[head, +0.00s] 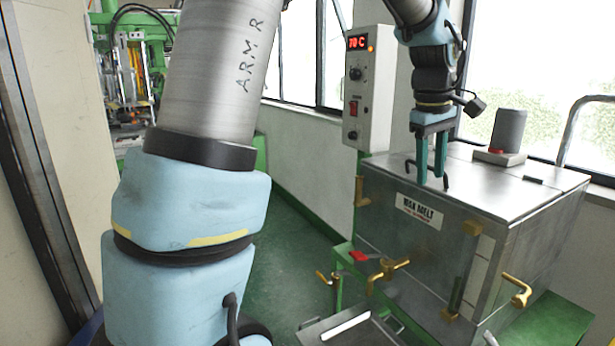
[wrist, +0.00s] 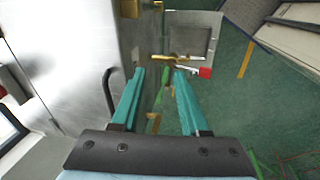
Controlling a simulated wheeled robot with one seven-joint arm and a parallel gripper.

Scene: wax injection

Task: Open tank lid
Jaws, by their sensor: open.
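The wax tank (head: 412,238) is a steel box with a "WAX MELT" label, standing at the right of the head view. Its flat metal lid (head: 480,180) lies shut on top; the lid also fills the left of the wrist view (wrist: 70,50). A dark curved handle (wrist: 108,92) rises from the lid near its front edge. My gripper (head: 431,178) points down above the front of the lid, with two teal fingers apart and empty. In the wrist view the handle is outside the gripper (wrist: 158,75), left of the left finger. Whether they touch I cannot tell.
A control box (head: 368,90) reading 70 C stands behind the tank. A grey cylinder (head: 508,130) sits on the lid's back part. Brass valves (head: 388,268) and fittings stick out from the tank's front, above a metal tray (head: 345,328). Green floor is open left of the tank.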

